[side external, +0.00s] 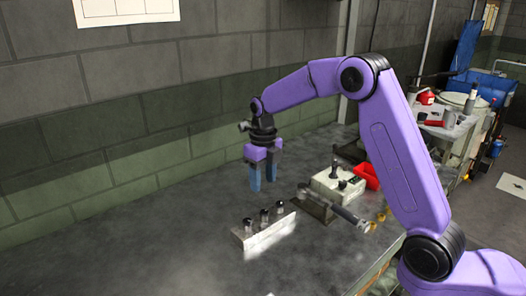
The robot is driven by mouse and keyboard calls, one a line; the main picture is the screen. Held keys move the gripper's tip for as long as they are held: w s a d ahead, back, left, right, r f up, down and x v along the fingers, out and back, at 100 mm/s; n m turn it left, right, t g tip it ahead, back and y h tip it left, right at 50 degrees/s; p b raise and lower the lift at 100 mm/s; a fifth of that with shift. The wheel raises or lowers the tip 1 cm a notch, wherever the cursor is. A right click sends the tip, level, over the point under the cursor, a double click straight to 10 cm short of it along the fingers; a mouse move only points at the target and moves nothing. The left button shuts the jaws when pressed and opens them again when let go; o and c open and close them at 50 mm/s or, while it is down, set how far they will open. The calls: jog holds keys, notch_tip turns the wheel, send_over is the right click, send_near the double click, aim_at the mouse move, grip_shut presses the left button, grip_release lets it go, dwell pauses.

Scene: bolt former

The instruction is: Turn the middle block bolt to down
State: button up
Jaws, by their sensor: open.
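A pale metal block (262,233) stands on the grey workbench, below my gripper and slightly to its right in the picture. Three dark bolts with light tops stand in a row along it. The middle bolt (264,217) sits between the left bolt (248,226) and the right bolt (279,208). Which way each bolt is turned is too small to tell. My gripper (262,187) is open and empty, fingers pointing down, above the bench and apart from the block.
A brick wall (120,140) borders the bench. The bench (150,262) at front left is clear.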

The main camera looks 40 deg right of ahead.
notch_tip(320, 180, up, 8)
jog(key=shift+r, duration=0.15)
dwell(0.5)
